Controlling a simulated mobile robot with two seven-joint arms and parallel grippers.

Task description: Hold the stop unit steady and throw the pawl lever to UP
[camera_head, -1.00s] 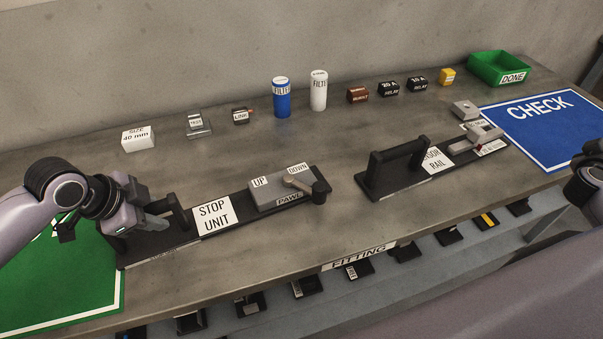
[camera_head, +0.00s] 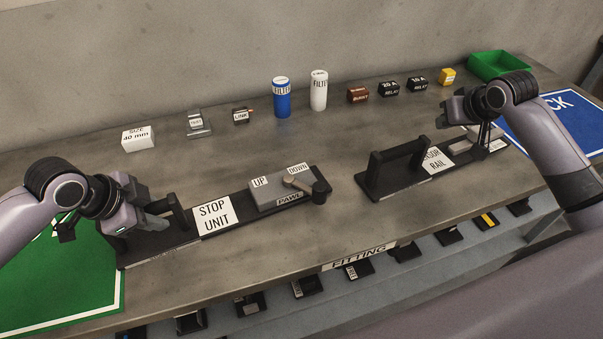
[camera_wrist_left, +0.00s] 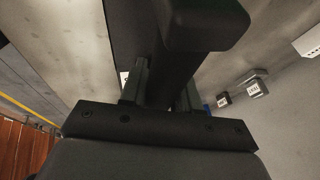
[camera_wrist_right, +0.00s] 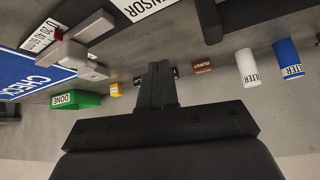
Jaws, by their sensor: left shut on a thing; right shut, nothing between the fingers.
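The stop unit (camera_head: 240,206) is a long dark base on the bench with a white STOP UNIT label. Its grey pawl block (camera_head: 271,198) carries UP and DOWN labels, and the pawl lever (camera_head: 298,184) has its black knob (camera_head: 320,189) on the DOWN side. My left gripper (camera_head: 160,215) is shut on the stop unit's handle (camera_head: 178,213) at the left end; the left wrist view shows the dark handle (camera_wrist_left: 180,80) between the fingers. My right gripper (camera_head: 450,112) is shut and empty above the sensor rail; its closed fingers (camera_wrist_right: 157,85) show in the right wrist view.
The sensor rail (camera_head: 385,188) with its upright handle (camera_head: 398,160) stands right of the stop unit. Filters, relays and other small parts line the back. A green DONE bin (camera_head: 490,64) and blue CHECK mat (camera_head: 575,125) are at right. The bench before the filters is clear.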

